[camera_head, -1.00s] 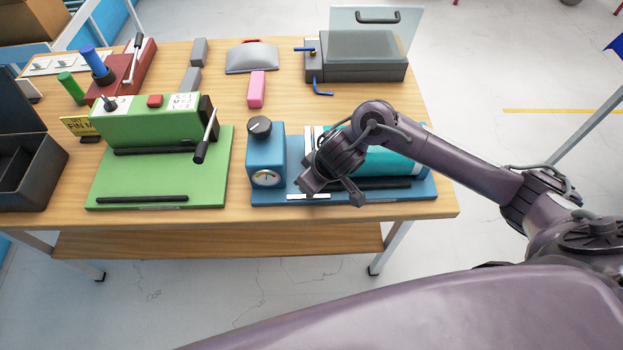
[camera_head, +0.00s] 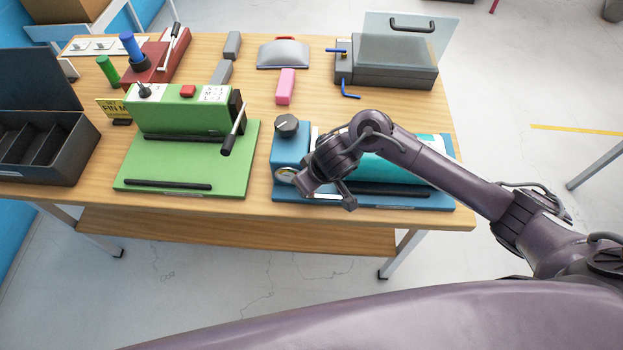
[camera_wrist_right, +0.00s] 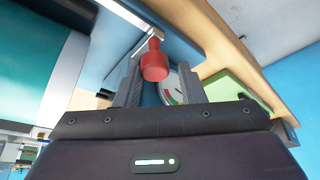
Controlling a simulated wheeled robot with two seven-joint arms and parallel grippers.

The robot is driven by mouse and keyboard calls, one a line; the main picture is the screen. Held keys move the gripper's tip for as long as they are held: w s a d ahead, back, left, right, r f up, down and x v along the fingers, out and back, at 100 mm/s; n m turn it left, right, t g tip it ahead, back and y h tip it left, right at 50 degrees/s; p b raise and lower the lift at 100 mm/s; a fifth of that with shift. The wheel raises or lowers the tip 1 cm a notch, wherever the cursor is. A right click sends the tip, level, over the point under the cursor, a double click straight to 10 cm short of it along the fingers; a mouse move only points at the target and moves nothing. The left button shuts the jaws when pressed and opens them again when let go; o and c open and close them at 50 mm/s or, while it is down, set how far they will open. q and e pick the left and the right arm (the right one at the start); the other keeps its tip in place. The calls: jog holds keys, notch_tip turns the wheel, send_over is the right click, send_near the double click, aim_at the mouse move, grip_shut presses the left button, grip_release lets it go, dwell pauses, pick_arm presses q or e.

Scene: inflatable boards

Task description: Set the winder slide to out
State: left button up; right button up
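The blue winder station (camera_head: 290,146) stands at the front right of the table, with a black knob on top, a round gauge (camera_head: 286,175) and a teal roll (camera_head: 405,163). My right gripper (camera_head: 328,194) is over its front, just right of the gauge. In the right wrist view, a red knob (camera_wrist_right: 154,66) on a short metal stem shows between the open fingers of my right gripper (camera_wrist_right: 157,80). I see a gap at the right finger; contact at the left finger cannot be told. I cannot tell the slide's position. My left gripper is not in view.
A green machine (camera_head: 185,158) with a crank stands left of the winder. A pink block (camera_head: 286,86), a grey dome (camera_head: 283,54) and a grey box with a clear lid (camera_head: 395,66) are behind. A dark open case (camera_head: 45,150) is at far left.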

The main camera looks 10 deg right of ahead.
jog(key=shift+d, duration=0.1)
jog(key=p+v, duration=0.2)
jog(key=v, duration=0.5)
jog(key=shift+r, duration=0.35)
jog(key=shift+s, duration=0.15)
